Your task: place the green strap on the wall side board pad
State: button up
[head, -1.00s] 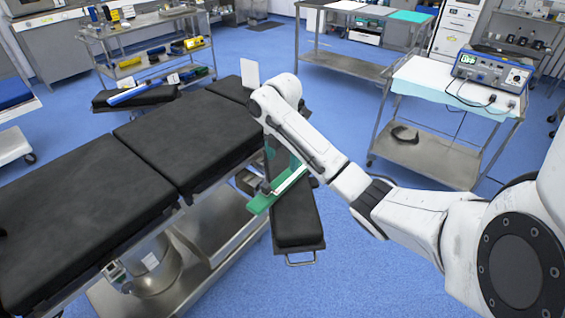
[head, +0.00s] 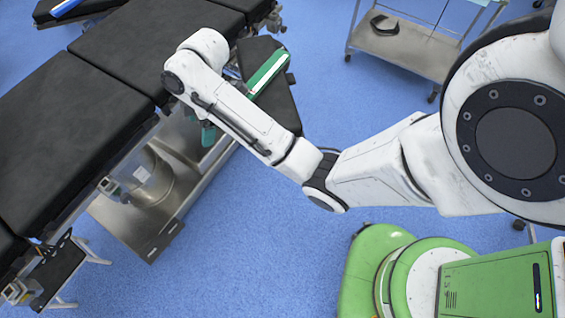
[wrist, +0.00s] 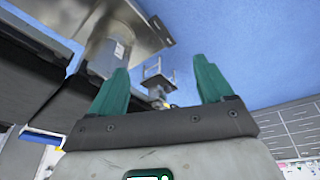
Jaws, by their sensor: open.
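A green strap (head: 268,72) with a pale edge lies across a black board pad (head: 277,102) beside the table; my arm hides its near end. A second black board pad (head: 92,12) shows at the top left with a blue strap (head: 68,8) on it. I cannot tell for certain which pad is the wall side one. My gripper is mostly hidden under my arm in the head view, where a green finger (head: 208,135) shows below it, left of the strap. In the wrist view my gripper (wrist: 161,86) has its green fingers apart with nothing held between them.
The black-padded operating table (head: 110,80) fills the left, with its metal base (head: 145,205) below. A steel trolley (head: 410,48) stands at the upper right. Blue floor is clear in the lower middle. The wrist view looks past the table's underside.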

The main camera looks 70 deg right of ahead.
jog(key=s+a+f+m, duration=0.35)
jog(key=s+a, duration=0.25)
jog(key=a, duration=0.2)
jog(key=s+f+m+g+h, duration=0.1)
jog(key=s+m, duration=0.5)
jog(key=s, duration=1.1)
notch_tip(320, 180, down, 2)
jog(key=shift+s+d+f+m+g+h, duration=0.1)
jog(key=shift+s+d+m+g+h, duration=0.25)
jog(key=shift+h, duration=0.35)
